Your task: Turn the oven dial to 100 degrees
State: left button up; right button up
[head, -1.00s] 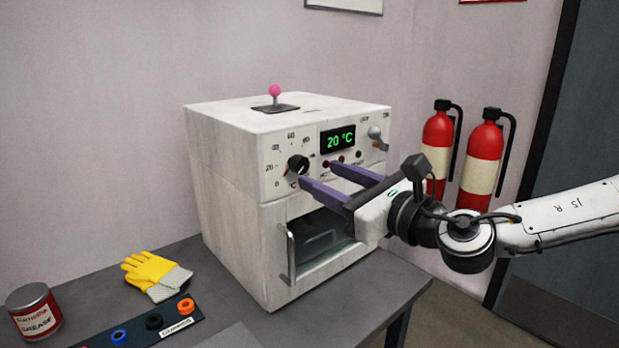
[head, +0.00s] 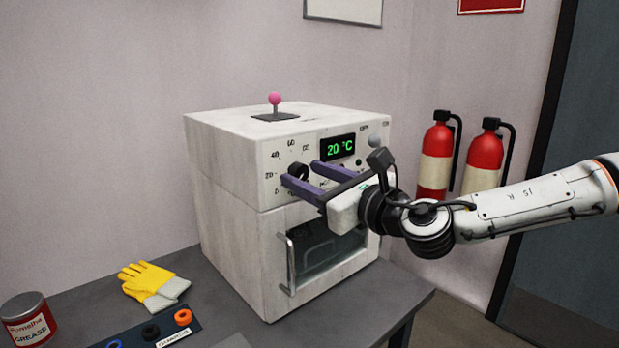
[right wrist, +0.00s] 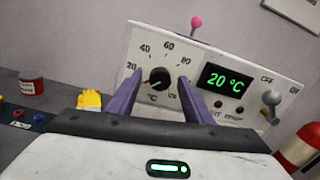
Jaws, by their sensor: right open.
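The oven (head: 228,185) is a pale box on the table, with a green display (head: 338,147) reading 20 °C. Its black round dial (head: 299,170) sits left of the display, inside a printed scale of numbers. In the right wrist view the dial (right wrist: 159,78) lies between my two finger ends; a small red mark shows on its lower left. My right gripper (head: 301,173) is open, with one purple finger on each side of the dial. I cannot tell if either finger touches it. The fingers hide part of the scale. My left gripper is out of view.
A toggle switch (right wrist: 271,98) marked OFF and ON is right of the display. A pink-knobbed lever (head: 274,100) stands on the oven top. The oven door handle (head: 290,264) is below my fingers. Gloves (head: 150,283) and a grease can (head: 28,320) lie left.

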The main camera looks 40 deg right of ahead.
jog(key=c, duration=1.1)
jog(key=shift+o, duration=0.2)
jog(key=shift+m, duration=0.3)
